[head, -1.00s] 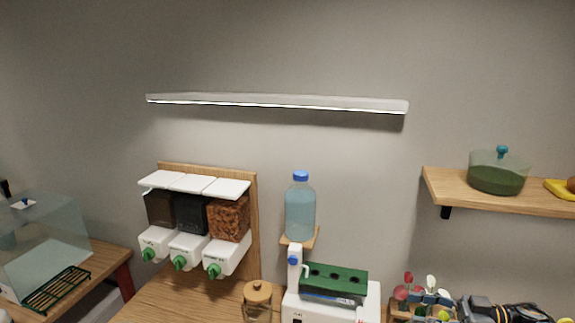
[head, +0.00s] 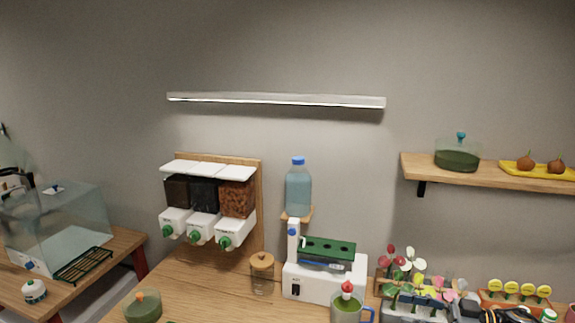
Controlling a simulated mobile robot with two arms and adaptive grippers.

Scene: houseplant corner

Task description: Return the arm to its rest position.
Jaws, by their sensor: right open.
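My right gripper (head: 482,312) shows at the bottom edge, right of centre, as dark and grey parts. It is open, and I see nothing held in it. It is in front of the back of the table, close to the colourful flower-shaped items, and the lower part is cut off by the frame. Whether it touches them I cannot tell. My left gripper is not in view.
A green-filled mug (head: 346,308), a lidded jar (head: 262,274) and a white machine (head: 324,282) stand on the wooden table (head: 215,290). Flower-shaped items (head: 415,285) and yellow ones (head: 512,290) crowd the right. A wall shelf (head: 490,174) is above. A glass tank (head: 60,225) stands left.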

